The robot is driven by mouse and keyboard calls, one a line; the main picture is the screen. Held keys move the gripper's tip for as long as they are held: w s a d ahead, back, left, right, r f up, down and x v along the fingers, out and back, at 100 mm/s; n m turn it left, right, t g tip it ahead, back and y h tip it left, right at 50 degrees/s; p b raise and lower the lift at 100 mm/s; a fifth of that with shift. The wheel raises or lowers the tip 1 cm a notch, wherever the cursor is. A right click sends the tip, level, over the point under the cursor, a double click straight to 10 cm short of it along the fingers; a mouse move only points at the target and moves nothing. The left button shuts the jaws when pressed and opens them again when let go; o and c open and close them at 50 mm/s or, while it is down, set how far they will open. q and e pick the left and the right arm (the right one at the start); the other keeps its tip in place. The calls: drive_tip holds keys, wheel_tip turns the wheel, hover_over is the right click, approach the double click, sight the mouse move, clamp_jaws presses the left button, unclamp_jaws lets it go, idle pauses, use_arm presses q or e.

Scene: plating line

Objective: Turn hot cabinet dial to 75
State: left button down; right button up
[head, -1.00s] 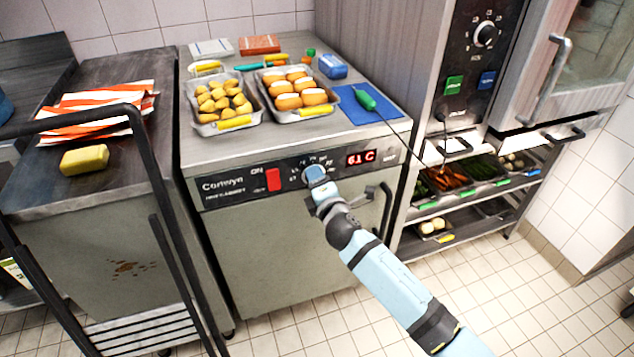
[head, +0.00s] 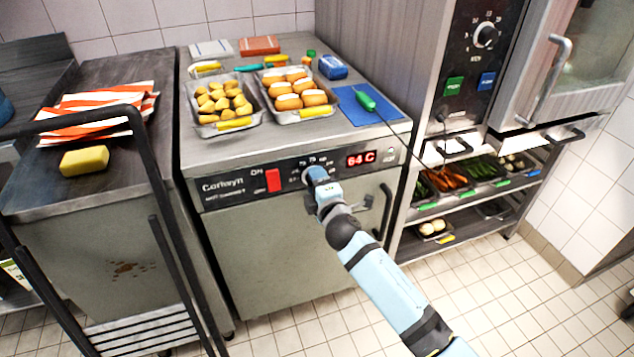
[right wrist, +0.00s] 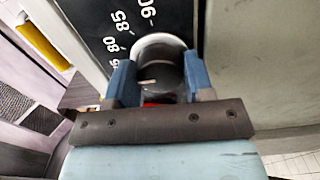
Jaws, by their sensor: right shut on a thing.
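The hot cabinet (head: 270,250) stands in the middle of the head view with its black control panel facing me. Its red display (head: 361,159) reads 64 C. The dial (right wrist: 160,68) shows in the right wrist view as a dark knob with a pale ring and a light mark. Numbers 80, 85 and 90 show on the panel beside it. My right gripper (head: 318,176) is at the panel, its blue fingers (right wrist: 163,85) on both sides of the dial, shut on it. In the head view the gripper mostly hides the dial. My left gripper is not in view.
A red switch (head: 273,180) is left of the dial, and a dark door handle (head: 384,212) is to its right below. Trays of potatoes (head: 206,130) and rolls (head: 290,116) stand on top. A black cart frame (head: 160,200) stands at the left.

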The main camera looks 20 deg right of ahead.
drive_tip(key=o, duration=0.9)
drive_tip(key=shift+o, duration=0.2)
use_arm(q)
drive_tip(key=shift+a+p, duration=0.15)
drive_tip(key=shift+p, duration=0.55)
use_arm(e)
drive_tip(key=s, duration=1.4)
drive_tip(key=shift+d, duration=0.25)
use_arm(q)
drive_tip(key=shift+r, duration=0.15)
use_arm(e)
drive_tip(key=shift+w, duration=0.1)
